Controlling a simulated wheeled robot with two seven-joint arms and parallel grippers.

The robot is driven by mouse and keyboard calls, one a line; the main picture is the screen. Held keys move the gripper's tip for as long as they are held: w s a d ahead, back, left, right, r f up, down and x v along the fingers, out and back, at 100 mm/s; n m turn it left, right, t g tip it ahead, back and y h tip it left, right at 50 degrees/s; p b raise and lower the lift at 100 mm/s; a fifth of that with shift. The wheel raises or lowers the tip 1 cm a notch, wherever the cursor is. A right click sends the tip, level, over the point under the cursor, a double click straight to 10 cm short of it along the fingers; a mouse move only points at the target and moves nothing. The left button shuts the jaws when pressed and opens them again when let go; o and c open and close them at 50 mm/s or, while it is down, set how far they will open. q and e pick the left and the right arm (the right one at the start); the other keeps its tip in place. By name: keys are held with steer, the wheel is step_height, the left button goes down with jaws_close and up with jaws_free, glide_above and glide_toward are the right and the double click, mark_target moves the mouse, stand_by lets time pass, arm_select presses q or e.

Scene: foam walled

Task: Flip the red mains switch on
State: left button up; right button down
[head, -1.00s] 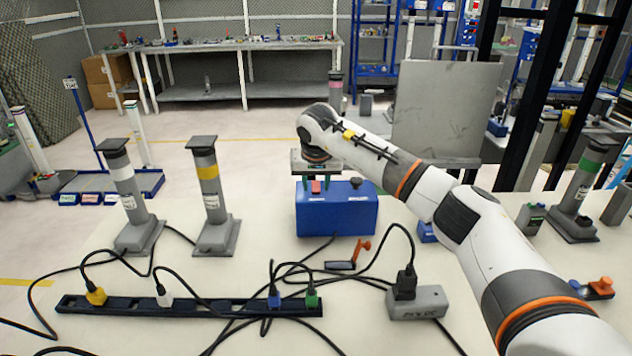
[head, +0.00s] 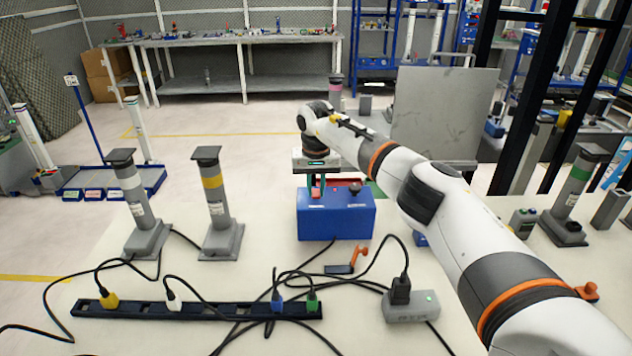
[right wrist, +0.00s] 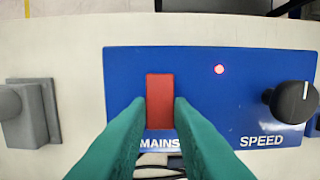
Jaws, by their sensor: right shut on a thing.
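The red mains switch (right wrist: 160,98) stands on a blue box (right wrist: 124,82) above the printed word MAINS. In the head view the blue box (head: 337,218) sits on the pale table, with a little of the red switch showing. My right gripper (head: 315,185) points down over the box's left part. In the right wrist view its green fingertips (right wrist: 160,108) are shut on the switch, one at each side, covering part of its lower edges. A small red light (right wrist: 219,69) glows right of the switch. My left gripper is not in view.
A black SPEED knob (right wrist: 289,103) is at the box's right. Two grey posts (head: 212,193) stand left.

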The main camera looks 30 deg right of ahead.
mark_target(316, 195)
steer(key=shift+w, duration=0.1)
stand_by(0.3)
steer(key=c, duration=1.3)
jaws_free()
steer(key=shift+r, duration=0.1)
steer(key=r, duration=1.2)
steer(key=shift+s+a+b, duration=0.1)
steer(key=shift+s+b, duration=0.25)
steer(key=shift+b, duration=0.05)
steer(key=shift+f, duration=0.15)
